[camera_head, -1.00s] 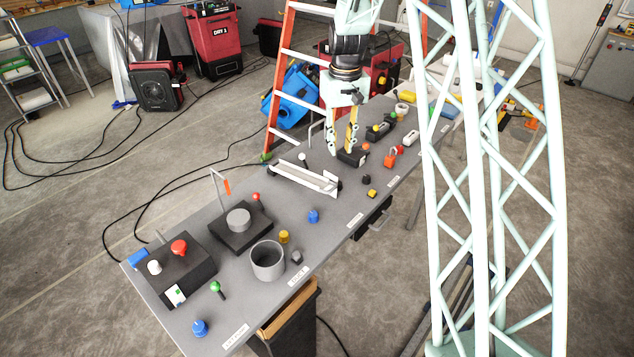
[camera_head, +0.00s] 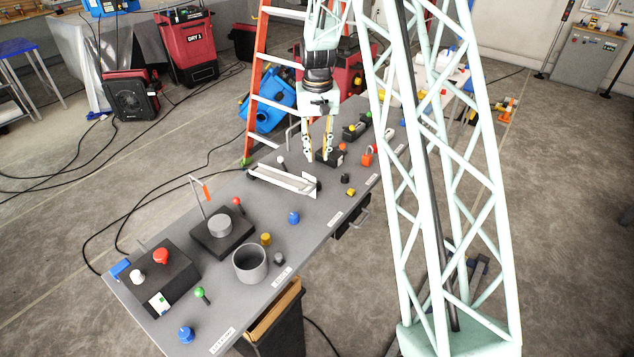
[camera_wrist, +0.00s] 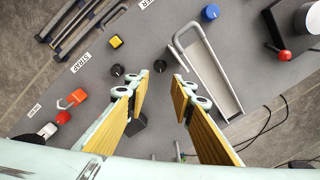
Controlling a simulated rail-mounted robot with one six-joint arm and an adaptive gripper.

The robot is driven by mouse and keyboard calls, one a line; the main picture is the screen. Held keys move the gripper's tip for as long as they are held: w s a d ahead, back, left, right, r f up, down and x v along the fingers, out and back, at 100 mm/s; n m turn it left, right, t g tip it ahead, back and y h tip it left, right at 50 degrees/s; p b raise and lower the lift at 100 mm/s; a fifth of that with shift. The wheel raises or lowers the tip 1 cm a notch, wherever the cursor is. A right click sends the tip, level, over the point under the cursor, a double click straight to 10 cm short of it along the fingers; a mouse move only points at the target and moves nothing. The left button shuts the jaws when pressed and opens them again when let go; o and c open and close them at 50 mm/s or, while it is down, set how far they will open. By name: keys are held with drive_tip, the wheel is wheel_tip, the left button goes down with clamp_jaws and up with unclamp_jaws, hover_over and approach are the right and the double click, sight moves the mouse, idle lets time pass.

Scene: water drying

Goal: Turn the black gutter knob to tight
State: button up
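A pale channel-shaped gutter (camera_head: 283,180) lies slanted on the grey bench; it also shows in the wrist view (camera_wrist: 207,75). A small round black knob (camera_wrist: 160,66) sits beside the gutter in the wrist view, apparently the dark piece at its right end in the head view (camera_head: 318,184). Another black knob (camera_wrist: 117,70) stands farther left in the wrist view. My gripper (camera_head: 317,157) is open and empty above the bench, behind the gutter's right end. In the wrist view its fingers (camera_wrist: 160,90) are wide apart, with the nearer knob just beyond the tips, untouched.
A black block (camera_wrist: 134,126) is below the fingers. A yellow knob (camera_head: 350,192), blue knob (camera_head: 294,217) and red-orange piece (camera_head: 367,158) stand around the gutter. A grey cup (camera_head: 250,264) and dark boxes fill the left bench. An orange ladder (camera_head: 256,80) stands behind.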

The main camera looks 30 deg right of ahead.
drive_tip(key=shift+f, duration=6.7)
drive_tip(key=shift+c, duration=0.6)
drive_tip(key=c, duration=0.4)
